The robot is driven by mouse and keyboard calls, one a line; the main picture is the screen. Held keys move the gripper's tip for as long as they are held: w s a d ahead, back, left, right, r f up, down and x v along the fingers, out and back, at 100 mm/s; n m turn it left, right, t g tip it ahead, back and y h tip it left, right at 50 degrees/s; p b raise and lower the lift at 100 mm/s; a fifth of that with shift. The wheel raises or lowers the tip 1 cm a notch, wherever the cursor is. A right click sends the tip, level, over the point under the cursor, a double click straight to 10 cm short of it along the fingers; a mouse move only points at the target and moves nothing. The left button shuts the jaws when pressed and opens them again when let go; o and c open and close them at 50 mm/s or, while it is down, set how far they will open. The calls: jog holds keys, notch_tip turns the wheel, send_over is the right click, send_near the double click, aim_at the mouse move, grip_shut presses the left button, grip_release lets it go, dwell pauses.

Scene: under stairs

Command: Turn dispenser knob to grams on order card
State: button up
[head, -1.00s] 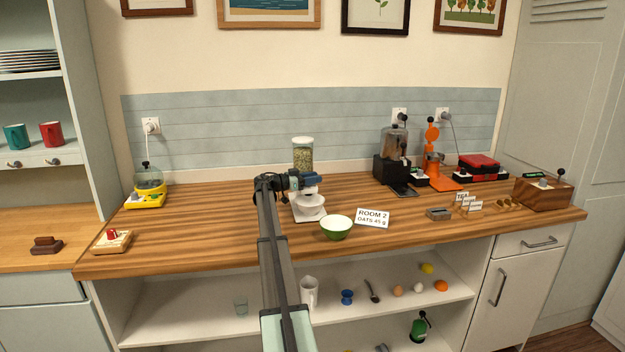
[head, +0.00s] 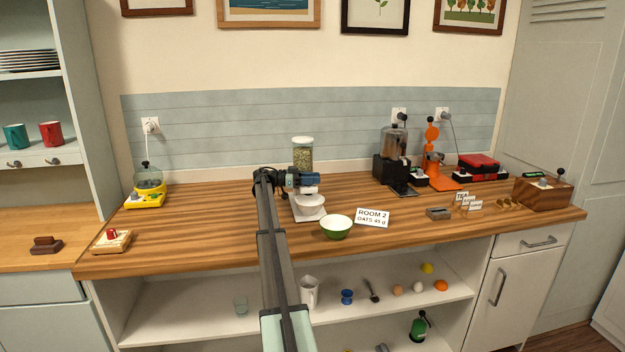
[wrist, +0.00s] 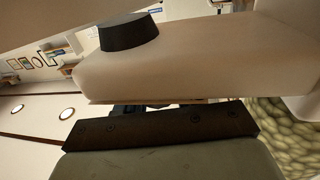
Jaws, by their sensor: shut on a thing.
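The dispenser stands on the counter, with a clear jar of oats (head: 302,154) on top and a white base (head: 309,213). In the wrist view, its oats (wrist: 285,135) show at the right edge. My gripper (head: 314,181) is at the front of the dispenser, just below the jar, shut on the dispenser knob. The knob is mostly hidden by the jaws, and its setting cannot be read. The order card (head: 373,217) reads "ROOM 2, OATS 45 g" and stands right of the dispenser.
A black grinder (head: 391,168), an orange press (head: 433,170) and a wooden box (head: 543,193) stand to the right. A yellow appliance (head: 146,199) stands at the far left. The counter left of my arm is mostly clear.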

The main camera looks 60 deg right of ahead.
jog(key=shift+s+a+m+g+y, duration=0.1)
jog(key=shift+m+g+y, duration=0.8)
jog(key=shift+y, duration=0.5)
jog(key=o, duration=0.9)
jog(key=shift+o, duration=0.2)
jog(key=shift+a, duration=0.1)
jog(key=v, duration=0.7)
jog(key=shift+w, duration=0.25)
